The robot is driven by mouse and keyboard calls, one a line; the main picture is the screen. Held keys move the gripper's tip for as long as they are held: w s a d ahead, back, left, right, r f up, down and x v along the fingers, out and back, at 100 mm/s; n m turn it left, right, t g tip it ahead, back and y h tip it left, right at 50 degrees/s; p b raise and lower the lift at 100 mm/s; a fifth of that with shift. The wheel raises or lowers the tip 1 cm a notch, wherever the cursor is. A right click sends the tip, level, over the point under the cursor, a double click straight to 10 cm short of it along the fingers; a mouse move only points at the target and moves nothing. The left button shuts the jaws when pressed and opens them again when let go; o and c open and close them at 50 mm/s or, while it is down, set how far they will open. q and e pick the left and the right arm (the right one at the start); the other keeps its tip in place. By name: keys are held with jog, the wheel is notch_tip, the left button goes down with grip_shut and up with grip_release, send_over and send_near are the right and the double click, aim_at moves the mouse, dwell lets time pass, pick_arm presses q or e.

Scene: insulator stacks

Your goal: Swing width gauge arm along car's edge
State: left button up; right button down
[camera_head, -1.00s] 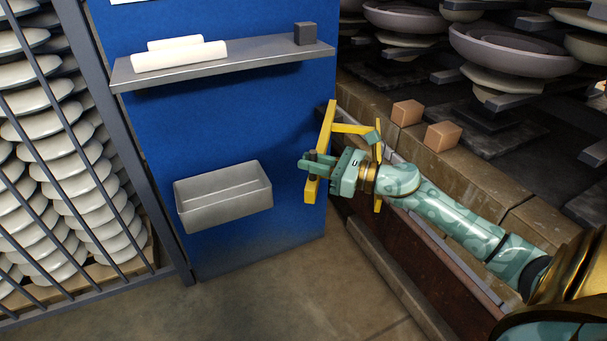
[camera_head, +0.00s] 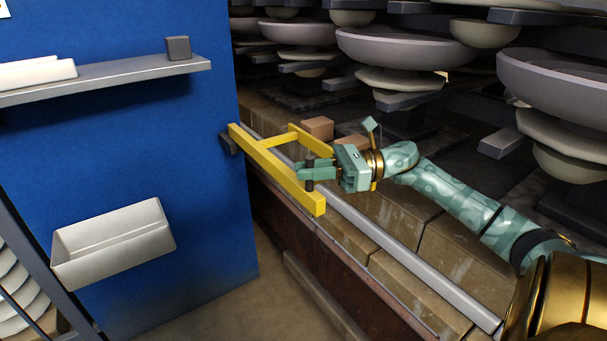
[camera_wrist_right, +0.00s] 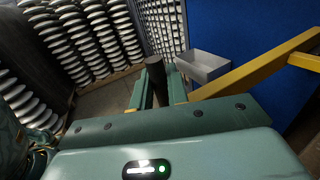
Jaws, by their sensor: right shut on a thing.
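The yellow width gauge arm (camera_head: 275,168) is a bar frame extending from a dark block (camera_head: 231,143) at the blue panel's right edge toward the car's edge (camera_head: 410,250), a grey rail beside bricks. Its free end hangs over the brick border near the rail. My right gripper (camera_head: 310,172) is shut on a dark round handle near that end. The wrist view shows the handle (camera_wrist_right: 156,78) between the fingers and the yellow bar (camera_wrist_right: 255,68) to the right. My left gripper is not in view.
The blue panel (camera_head: 130,150) carries a shelf (camera_head: 120,75) and a pale open bin (camera_head: 115,245). Two tan blocks, one of them here (camera_head: 318,127), sit on the car's brick border behind the gauge. Insulator stacks (camera_head: 405,50) stand behind. Bare floor (camera_head: 245,305) lies below.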

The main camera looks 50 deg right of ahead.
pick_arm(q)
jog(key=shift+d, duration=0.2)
pick_arm(e)
jog(key=shift+d, duration=0.35)
jog(key=c, duration=1.5)
grip_release()
jog(key=shift+d, duration=0.1)
jog(key=shift+o, duration=0.3)
jog(key=shift+d, duration=0.2)
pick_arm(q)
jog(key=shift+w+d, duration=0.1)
pick_arm(e)
jog(key=shift+a, duration=0.1)
jog(key=shift+a, duration=0.2)
